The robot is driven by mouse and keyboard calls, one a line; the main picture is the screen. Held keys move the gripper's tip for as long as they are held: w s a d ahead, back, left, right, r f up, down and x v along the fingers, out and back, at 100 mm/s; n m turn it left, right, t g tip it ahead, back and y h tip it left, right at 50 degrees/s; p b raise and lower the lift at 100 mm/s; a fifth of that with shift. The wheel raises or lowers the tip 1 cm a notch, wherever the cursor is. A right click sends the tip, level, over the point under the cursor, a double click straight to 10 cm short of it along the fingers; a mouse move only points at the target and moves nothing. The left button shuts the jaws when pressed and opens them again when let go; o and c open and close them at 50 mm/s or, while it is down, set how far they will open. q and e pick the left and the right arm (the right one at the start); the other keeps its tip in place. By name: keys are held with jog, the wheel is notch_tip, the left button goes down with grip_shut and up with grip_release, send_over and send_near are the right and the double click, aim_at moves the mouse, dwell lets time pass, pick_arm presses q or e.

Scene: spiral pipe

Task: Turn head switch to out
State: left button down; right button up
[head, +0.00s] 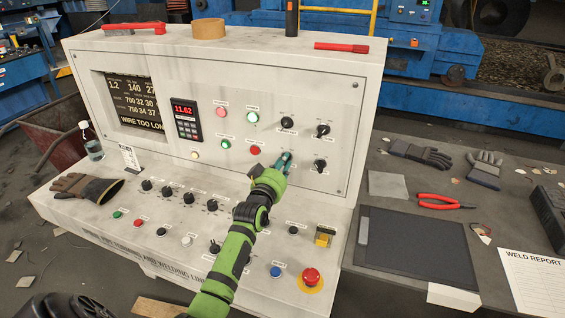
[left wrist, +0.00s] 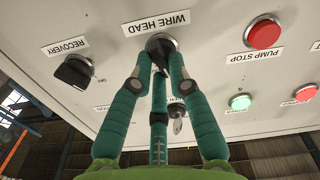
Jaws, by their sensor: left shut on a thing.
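The head switch (left wrist: 161,44) is a black rotary knob under a label reading WIRE HEAD, upside down in the left wrist view. My left gripper (left wrist: 160,72) has its teal fingers closed on both sides of the knob's handle. In the head view my left gripper (head: 286,158) reaches to the upright face of the white console (head: 290,80) and covers the switch. The fingers hide much of the handle, and its position marks are not legible, so I cannot tell which way it points. My right gripper is not in view.
The RECOVERY knob (left wrist: 74,71) and the red PUMP STOP button (left wrist: 264,34) flank the switch. Other knobs and buttons cover the sloping desk below, including a red emergency button (head: 311,276). A glove (head: 88,187) and a bottle (head: 91,143) are at the left.

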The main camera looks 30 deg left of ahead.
pick_arm(q)
jog(key=m, duration=0.8)
jog(key=shift+d+f+m+p, duration=0.15)
jog(key=shift+f+m+p, duration=0.1)
jog(key=shift+m+p, duration=0.15)
jog(key=shift+m, duration=0.3)
jog(key=c, duration=1.2)
grip_release()
jog(key=shift+s, duration=0.1)
jog(key=v, duration=1.1)
jog(key=shift+s+d, duration=0.2)
jog(key=shift+s, duration=0.2)
